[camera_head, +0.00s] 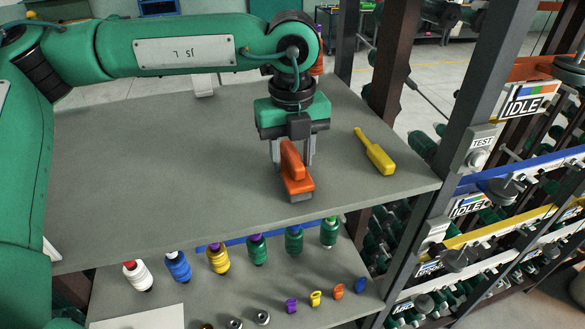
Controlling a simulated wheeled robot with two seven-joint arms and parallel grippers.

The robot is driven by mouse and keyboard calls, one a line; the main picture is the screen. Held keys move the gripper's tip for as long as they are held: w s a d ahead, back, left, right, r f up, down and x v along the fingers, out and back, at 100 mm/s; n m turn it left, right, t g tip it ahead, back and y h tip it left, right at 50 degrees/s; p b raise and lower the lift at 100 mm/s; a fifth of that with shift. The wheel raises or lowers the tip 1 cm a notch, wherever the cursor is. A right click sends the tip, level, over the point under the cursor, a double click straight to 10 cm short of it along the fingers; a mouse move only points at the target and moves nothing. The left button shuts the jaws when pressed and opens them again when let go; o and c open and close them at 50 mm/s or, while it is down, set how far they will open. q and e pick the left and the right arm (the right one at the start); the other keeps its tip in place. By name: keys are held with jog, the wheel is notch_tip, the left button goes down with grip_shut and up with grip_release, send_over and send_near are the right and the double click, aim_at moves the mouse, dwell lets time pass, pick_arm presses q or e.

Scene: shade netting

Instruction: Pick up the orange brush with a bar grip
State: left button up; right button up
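The orange brush (299,186) has a raised orange bar grip (291,160) and a grey underside. It appears to rest on the grey table top, right of the middle. My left gripper (292,162) points down over it, with one grey finger on each side of the bar grip. The fingers stand apart, with a narrow gap showing beside the bar on the right. Contact at the fingertips is hard to make out. My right gripper is not in view.
A yellow brush-like tool (376,153) lies to the right on the same table (150,175). The table's left half is clear. A lower shelf (200,290) holds thread spools and small coloured pieces. A machine frame with IDLE signs (528,103) stands close on the right.

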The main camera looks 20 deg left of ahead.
pick_arm(q)
jog(key=shift+r, duration=0.1)
jog(key=shift+r, duration=0.25)
notch_tip(320, 180, up, 9)
jog(key=b, duration=0.4)
jog(key=shift+r+b, duration=0.1)
jog(key=shift+b, duration=0.25)
notch_tip(320, 180, up, 9)
jog(key=b, duration=0.2)
send_over(293, 152)
jog(key=shift+s+r, duration=0.1)
jog(key=shift+r, duration=0.5)
jog(key=o, duration=0.5)
jog(key=shift+c, duration=0.2)
jog(key=c, duration=0.3)
jog(key=shift+f, duration=0.15)
